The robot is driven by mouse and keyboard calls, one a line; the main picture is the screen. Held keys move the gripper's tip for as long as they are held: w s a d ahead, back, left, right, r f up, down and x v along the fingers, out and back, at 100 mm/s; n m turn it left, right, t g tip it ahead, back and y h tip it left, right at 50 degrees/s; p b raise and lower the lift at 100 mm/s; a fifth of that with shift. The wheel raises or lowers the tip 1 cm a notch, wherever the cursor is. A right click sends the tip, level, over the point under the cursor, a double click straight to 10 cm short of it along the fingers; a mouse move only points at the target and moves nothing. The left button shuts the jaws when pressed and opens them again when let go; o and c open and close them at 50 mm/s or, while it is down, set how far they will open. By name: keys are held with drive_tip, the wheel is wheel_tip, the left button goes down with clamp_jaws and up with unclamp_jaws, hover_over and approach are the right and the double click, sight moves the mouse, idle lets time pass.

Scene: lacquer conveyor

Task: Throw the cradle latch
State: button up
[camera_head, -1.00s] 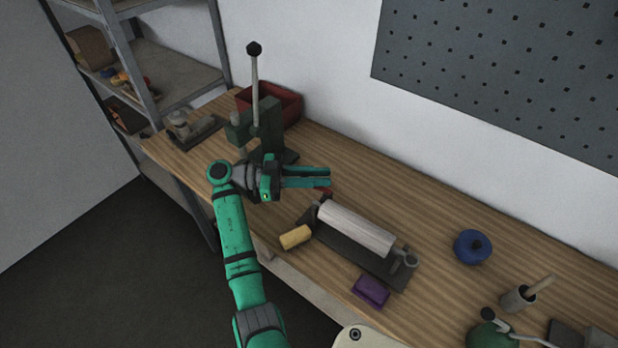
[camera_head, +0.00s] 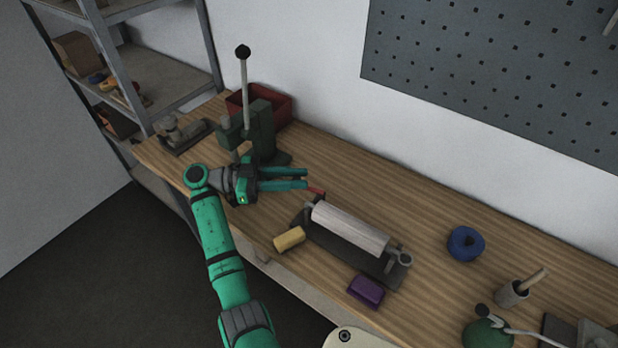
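The cradle (camera_head: 372,264) is a dark base on the bench with a pale grey roller (camera_head: 350,228) lying in it. A small red-tipped lever (camera_head: 316,191) shows at its far left end and looks like the latch; its lower part is hard to make out. My gripper (camera_head: 306,178) points right, just up and left of the red tip. Its two green fingers are apart with nothing between them. From this view I cannot tell its height above the bench or whether it touches the lever.
A green press (camera_head: 262,132) with a tall lever stands behind my gripper, by a red bin (camera_head: 287,107). A yellow cylinder (camera_head: 289,239) and a purple block (camera_head: 366,291) lie along the cradle's front. A blue round object (camera_head: 466,243) sits right. Bench behind the roller is clear.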

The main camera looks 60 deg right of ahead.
drive_tip(key=v, duration=0.6)
drive_tip(key=shift+w, duration=0.1)
idle(0.4)
